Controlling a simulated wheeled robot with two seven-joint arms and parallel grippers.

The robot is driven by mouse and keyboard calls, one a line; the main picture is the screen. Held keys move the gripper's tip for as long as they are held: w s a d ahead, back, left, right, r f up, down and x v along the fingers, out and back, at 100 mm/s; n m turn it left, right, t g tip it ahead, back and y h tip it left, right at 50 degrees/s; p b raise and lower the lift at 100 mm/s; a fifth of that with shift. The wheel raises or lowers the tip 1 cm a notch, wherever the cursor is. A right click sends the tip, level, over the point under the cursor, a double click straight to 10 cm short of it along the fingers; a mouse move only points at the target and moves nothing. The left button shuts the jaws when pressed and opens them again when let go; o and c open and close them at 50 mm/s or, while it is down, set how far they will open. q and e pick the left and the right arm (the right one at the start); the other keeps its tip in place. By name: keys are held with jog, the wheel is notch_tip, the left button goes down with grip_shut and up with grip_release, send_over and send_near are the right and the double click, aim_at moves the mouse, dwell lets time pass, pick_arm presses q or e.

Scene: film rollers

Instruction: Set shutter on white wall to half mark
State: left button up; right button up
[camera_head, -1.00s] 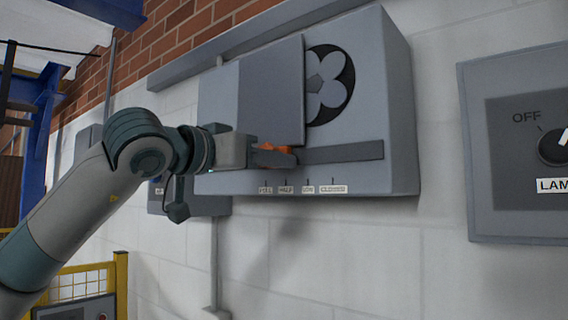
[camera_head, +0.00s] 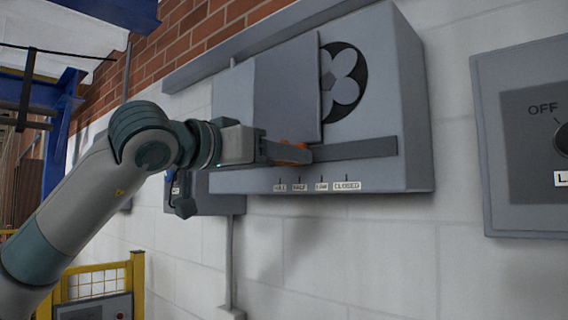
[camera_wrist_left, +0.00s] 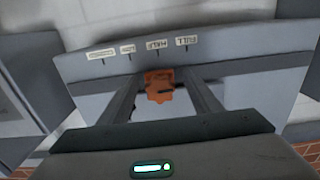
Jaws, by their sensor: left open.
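The shutter (camera_head: 287,92) is a flat grey plate on the front of a grey wall box, left of and slightly over a dark round opening with a petal-shaped fan (camera_head: 344,80). Its orange handle (camera_head: 290,147) sits at the slot, above the FULL and HALF labels; in the wrist view the handle (camera_wrist_left: 158,86) lines up with the HALF label (camera_wrist_left: 157,44). My left gripper (camera_head: 300,155) is open at the handle. Its fingers (camera_wrist_left: 164,95) stand either side of the handle, with visible gaps. My right gripper is out of view.
A dark slot rail (camera_head: 360,148) runs right from the handle. The LOW (camera_head: 321,187) and CLOSED (camera_head: 346,185) labels lie right of HALF. A grey switch panel (camera_head: 510,160) is on the right. A yellow railing (camera_head: 100,280) stands at lower left.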

pick_arm(q)
jog(key=b+v, duration=0.6)
jog(key=v, duration=0.9)
jog(key=shift+s+a, duration=0.25)
jog(key=shift+a, duration=0.1)
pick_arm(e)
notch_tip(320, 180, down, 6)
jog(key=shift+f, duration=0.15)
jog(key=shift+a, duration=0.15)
